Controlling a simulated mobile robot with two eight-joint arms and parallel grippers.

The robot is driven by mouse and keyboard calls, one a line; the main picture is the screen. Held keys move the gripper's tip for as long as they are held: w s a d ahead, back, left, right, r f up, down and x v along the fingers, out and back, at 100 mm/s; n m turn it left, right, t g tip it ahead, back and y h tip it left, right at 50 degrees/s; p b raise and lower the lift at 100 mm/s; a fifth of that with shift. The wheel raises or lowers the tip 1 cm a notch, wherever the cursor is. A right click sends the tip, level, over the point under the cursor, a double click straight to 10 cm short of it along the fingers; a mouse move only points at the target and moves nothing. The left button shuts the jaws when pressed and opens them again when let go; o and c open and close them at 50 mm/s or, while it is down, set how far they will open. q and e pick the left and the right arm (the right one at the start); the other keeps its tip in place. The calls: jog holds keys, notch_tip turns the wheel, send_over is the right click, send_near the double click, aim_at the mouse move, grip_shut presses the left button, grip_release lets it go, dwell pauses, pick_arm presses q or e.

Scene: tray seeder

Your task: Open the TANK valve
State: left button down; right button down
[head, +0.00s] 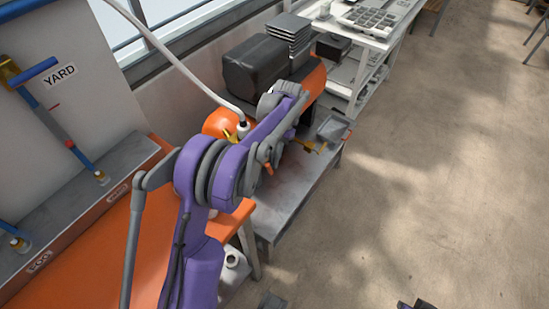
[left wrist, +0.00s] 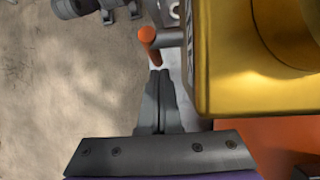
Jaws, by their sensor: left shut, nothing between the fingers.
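In the left wrist view my left gripper (left wrist: 158,76) is shut and empty, its two grey fingers together. Just beyond the fingertips is a lever with an orange grip (left wrist: 148,38) on a grey shaft (left wrist: 172,38). The fingertips look close to the grip; I cannot tell whether they touch. The shaft runs to a large yellow body (left wrist: 245,60) on the right. No TANK label is readable. In the head view my purple left arm reaches over the metal bench (head: 300,205), and its fingers cannot be made out.
A panel labelled YARD (head: 60,75) with blue pipes stands at left above an orange bench (head: 150,235). A white hose (head: 180,65) drops to an orange rounded body (head: 217,121). A dark box (head: 255,68) stands behind.

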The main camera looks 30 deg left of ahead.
pick_arm(q)
jog(key=shift+r, duration=0.25)
jog(key=p+v, duration=0.1)
jog(key=v, duration=0.9)
jog(key=shift+w+r, duration=0.2)
jog(key=shift+r, duration=0.1)
jog(key=shift+s+a+f, duration=0.1)
jog(key=shift+s, duration=0.05)
